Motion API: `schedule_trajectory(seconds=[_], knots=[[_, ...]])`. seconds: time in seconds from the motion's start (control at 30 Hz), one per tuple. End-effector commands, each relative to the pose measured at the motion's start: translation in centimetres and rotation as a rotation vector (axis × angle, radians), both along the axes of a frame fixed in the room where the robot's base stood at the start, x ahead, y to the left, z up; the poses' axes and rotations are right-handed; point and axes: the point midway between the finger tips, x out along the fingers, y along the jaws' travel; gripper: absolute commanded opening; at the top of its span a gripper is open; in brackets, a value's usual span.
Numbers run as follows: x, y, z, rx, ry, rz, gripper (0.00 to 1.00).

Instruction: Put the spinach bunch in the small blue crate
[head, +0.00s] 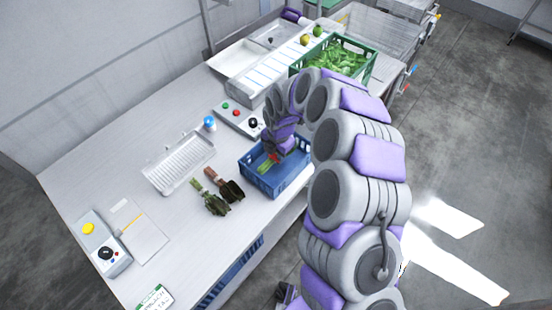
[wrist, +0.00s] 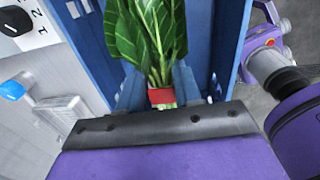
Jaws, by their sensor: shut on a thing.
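The small blue crate (head: 262,181) stands on the white counter, near its front edge. My gripper (head: 275,157) reaches down into the crate from above. In the wrist view my gripper (wrist: 160,98) is shut on the spinach bunch (wrist: 150,38), green leaves with pale veins and a red band at the stems. The blue walls of the crate (wrist: 228,45) rise on both sides of the bunch. In the head view only a bit of the spinach bunch (head: 264,167) shows inside the crate. I cannot tell whether it touches the crate floor.
Two dark, wilted-looking bunches (head: 215,203) lie left of the crate. A white ribbed tray (head: 178,162) and a control box with buttons (head: 238,118) are behind. A green crate of leaves (head: 345,58) stands farther back. The counter's left part has free room.

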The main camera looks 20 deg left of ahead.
Motion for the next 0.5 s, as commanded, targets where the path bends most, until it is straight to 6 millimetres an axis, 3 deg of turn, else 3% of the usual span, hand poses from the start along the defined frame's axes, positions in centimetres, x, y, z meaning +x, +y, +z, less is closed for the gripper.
schedule_trajectory(seconds=[0.17, 0.5], knots=[[-0.1, 0.0, -2.7, -0.006, 0.004, 0.001, 0.00], [-0.1, -0.2, -2.8, -0.001, 0.001, 0.000, 0.00]])
